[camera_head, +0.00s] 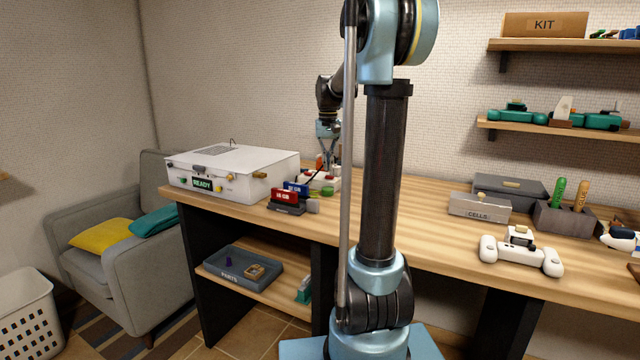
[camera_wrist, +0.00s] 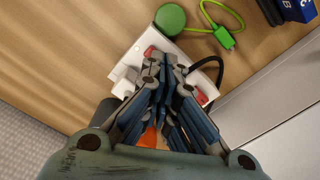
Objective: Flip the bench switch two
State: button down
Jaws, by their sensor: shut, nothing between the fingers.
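A white switch box (camera_wrist: 125,72) lies on the bench under my gripper, with a red rocker switch (camera_wrist: 150,51) on one side of my fingers and another red switch (camera_wrist: 203,98) on the other. In the head view, the white box (camera_head: 322,180) shows in part behind the card rack. My gripper (camera_wrist: 168,66) is shut and empty, pointing down over the middle of the box. My fingers hide the box's middle, and I cannot tell whether they touch it. In the head view, my gripper (camera_head: 328,166) is small and partly hidden.
A green disc (camera_wrist: 170,17) and a green cable (camera_wrist: 224,36) lie beside the box. A black cord (camera_wrist: 218,68) leaves it. A white READY unit (camera_head: 240,178) stands left. A red card (camera_head: 285,195) stands in front. Something orange (camera_wrist: 149,138) shows behind my fingers.

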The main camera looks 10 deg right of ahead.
jog(key=shift+r, duration=2.25)
